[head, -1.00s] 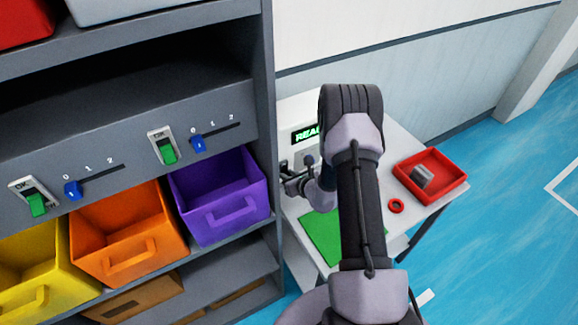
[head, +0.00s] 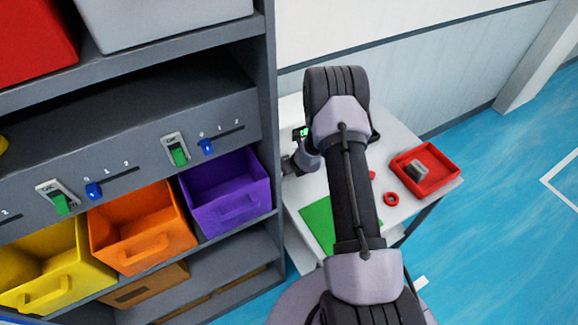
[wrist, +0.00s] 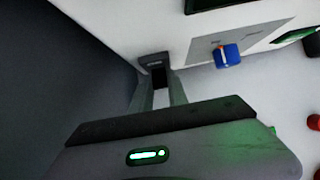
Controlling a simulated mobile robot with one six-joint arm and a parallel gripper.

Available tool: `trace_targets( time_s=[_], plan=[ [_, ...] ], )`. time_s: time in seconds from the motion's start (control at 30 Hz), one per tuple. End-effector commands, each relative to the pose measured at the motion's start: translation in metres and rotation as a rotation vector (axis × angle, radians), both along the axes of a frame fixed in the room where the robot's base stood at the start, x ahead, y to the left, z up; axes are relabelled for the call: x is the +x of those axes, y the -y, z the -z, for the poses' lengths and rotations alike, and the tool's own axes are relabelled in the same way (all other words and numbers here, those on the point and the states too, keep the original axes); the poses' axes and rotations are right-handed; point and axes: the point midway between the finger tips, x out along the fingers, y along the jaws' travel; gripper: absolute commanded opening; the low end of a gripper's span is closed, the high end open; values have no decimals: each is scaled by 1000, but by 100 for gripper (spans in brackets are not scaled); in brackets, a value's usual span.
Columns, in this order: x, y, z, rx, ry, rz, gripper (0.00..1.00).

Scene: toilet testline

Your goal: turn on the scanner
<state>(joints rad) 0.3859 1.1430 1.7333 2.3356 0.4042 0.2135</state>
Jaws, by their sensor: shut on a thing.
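The scanner is a white unit whose lit green display (head: 300,133) shows in the head view, mostly hidden behind my arm. In the wrist view its white panel (wrist: 196,85) carries a small dark switch-like part (wrist: 153,60) with a pale label and a blue knob (wrist: 228,55) on a grey plate. My gripper (wrist: 158,92) reaches up to the dark part with its fingers close together and is shut on it; the exact grip is too dark to make out. In the head view my gripper (head: 290,166) is at the table's left edge beside the shelf.
A grey shelf (head: 268,120) with switches, blue sliders and coloured bins stands close left of my gripper. Blue floor is open at right.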

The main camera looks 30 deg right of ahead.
Motion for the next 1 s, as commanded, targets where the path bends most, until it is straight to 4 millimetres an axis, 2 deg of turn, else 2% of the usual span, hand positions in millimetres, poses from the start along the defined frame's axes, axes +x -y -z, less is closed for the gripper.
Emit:
trace_targets(
  time_s=[0.2,0.23,0.33,0.63,0.73,0.87,1.0],
  plan=[
    [0,0,0,0,1,0,0],
    [0,0,0,0,1,0,22],
    [0,0,0,0,1,0,41],
    [0,0,0,1,1,-1,42],
    [-5,0,-8,0,1,0,42],
    [-21,1,-34,-1,2,1,42],
    [-46,2,-74,0,3,1,42]
  ],
)
